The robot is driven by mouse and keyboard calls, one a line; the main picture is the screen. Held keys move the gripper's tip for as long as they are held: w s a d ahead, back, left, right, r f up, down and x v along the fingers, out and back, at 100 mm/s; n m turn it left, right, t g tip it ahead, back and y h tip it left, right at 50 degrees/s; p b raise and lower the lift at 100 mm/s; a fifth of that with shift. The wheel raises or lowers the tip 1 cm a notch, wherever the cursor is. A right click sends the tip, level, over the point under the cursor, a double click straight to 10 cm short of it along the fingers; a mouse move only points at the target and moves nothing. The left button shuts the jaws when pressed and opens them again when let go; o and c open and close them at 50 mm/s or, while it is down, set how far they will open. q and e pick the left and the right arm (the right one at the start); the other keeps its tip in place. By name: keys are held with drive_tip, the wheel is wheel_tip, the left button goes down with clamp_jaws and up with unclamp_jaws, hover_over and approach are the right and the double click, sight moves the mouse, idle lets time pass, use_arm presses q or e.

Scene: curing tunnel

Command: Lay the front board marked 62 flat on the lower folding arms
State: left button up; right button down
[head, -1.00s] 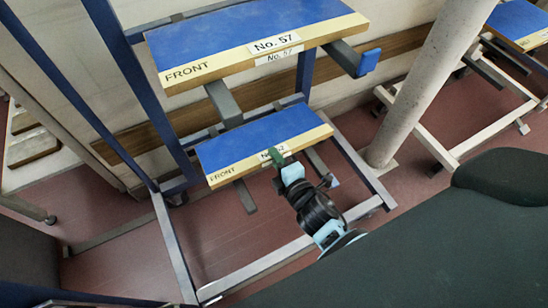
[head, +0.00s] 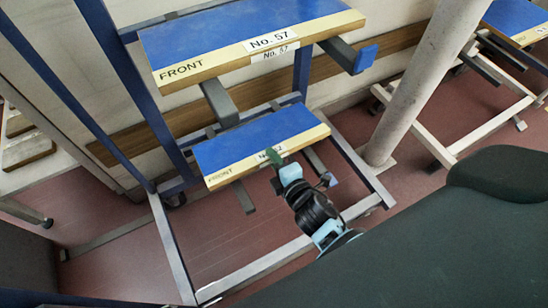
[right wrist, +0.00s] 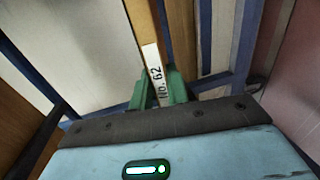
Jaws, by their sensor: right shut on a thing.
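The board marked 62 (head: 240,145) has a blue top and a pale front edge with the word FRONT. It is at the lower folding arms (head: 245,197) of the rack; I cannot tell whether it rests on them. My right gripper (head: 274,158) is shut on its front edge, partly covering the label. In the right wrist view the green fingers (right wrist: 163,88) clasp the board's edge (right wrist: 150,50) around the label No. 62. My left gripper is not in view.
A board marked No. 57 (head: 235,35) lies on the upper arms (head: 350,57), above board 62. A round pale column (head: 425,90) stands to the right. Another rack with a blue board (head: 515,20) is at the far right. Red floor lies below.

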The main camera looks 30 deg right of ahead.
drive_tip(key=c, duration=1.3)
unclamp_jaws()
drive_tip(key=shift+f, duration=0.1)
drive_tip(key=s, duration=0.2)
drive_tip(key=s+r+p, duration=0.1)
drive_tip(key=s, duration=0.4)
drive_tip(key=shift+s+d+r, duration=0.15)
drive_tip(key=shift+s+r, duration=0.2)
